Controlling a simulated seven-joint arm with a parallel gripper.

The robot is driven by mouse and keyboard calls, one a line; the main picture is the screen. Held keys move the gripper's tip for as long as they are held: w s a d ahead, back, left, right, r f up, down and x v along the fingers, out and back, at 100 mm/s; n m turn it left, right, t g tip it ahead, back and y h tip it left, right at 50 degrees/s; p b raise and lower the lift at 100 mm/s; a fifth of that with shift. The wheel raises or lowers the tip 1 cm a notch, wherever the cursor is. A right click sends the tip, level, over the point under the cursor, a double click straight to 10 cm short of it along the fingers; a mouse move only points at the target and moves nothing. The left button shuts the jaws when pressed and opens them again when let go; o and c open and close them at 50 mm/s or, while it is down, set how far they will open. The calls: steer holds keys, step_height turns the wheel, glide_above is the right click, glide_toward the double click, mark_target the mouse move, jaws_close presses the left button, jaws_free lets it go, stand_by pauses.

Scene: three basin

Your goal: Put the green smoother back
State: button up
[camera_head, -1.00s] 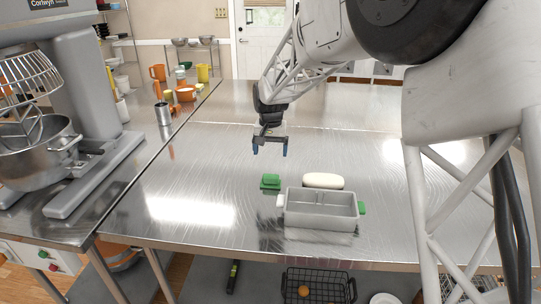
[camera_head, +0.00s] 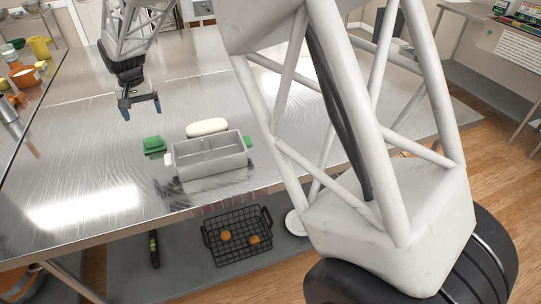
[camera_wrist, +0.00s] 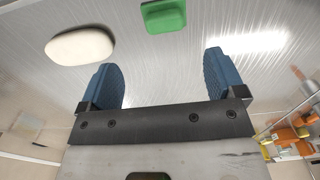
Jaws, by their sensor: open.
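The green smoother (camera_head: 154,146) lies on the metal table left of the grey basin (camera_head: 212,166), a little apart from it. It also shows at the top middle of the wrist view (camera_wrist: 163,15). The basin has inner dividers, with a white piece at its left end and a green piece at its right end. A white rounded object (camera_head: 207,127) lies just behind the basin and shows at the upper left in the wrist view (camera_wrist: 80,45). My gripper (camera_head: 141,106) is open and empty, above the table and behind the smoother. Its blue fingers show in the wrist view (camera_wrist: 162,75).
Orange and yellow containers (camera_head: 24,77) stand on the left counter. Below the table, a black wire basket (camera_head: 238,237) holds orange-brown items, beside a white plate (camera_head: 296,223). The table around the smoother is mostly clear.

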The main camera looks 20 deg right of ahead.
steer(key=s+d+r+t, duration=0.1)
steer(key=s+d+r, duration=0.4)
steer(key=s+d, duration=0.45)
steer(key=s+d+r, duration=0.5)
steer(key=s+d, duration=0.3)
steer(key=s, duration=0.3)
steer(key=s+d+f, duration=0.1)
steer(key=s+d, duration=0.4)
steer(key=s, duration=0.7)
steer(key=s+d+f+t, duration=0.1)
steer(key=s+d, duration=0.3)
steer(key=s, duration=0.8)
steer(key=shift+d+f+t, duration=0.25)
steer(key=shift+d+t, duration=0.05)
steer(key=shift+d, duration=0.1)
